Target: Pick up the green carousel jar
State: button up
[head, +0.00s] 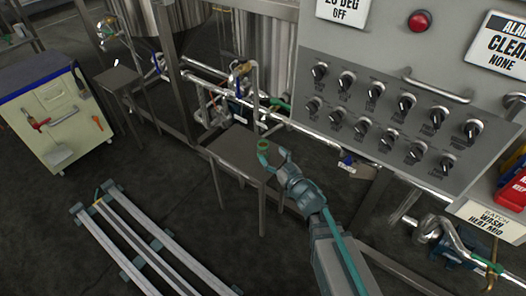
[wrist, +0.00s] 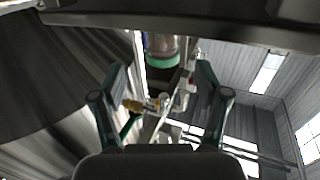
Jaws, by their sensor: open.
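The green carousel jar shows in the wrist view as a small jar with a green band (wrist: 162,59), just beyond my fingertips and roughly midway between them. In the head view its green rim (head: 263,145) appears near the right end of a small dark metal table (head: 235,147). My gripper (head: 272,154) is open, with its fingers close to the jar. In the wrist view my gripper (wrist: 160,78) has both fingers spread, with nothing between them. I cannot tell whether a finger touches the jar. Part of the jar is cut off by a dark edge.
A grey control panel (head: 392,100) with several knobs stands to the right, and pipes (head: 320,135) run behind the table. Steel tanks (head: 255,45) stand at the back. A cream tool cabinet (head: 60,125) is at left. Rails (head: 135,240) lie on the floor, lower left.

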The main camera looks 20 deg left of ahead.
aim_at(266, 149)
jog(key=b+x, duration=0.2)
jog(key=x, duration=0.4)
jog(key=shift+a, duration=0.35)
grip_shut()
jog(key=shift+r, duration=0.1)
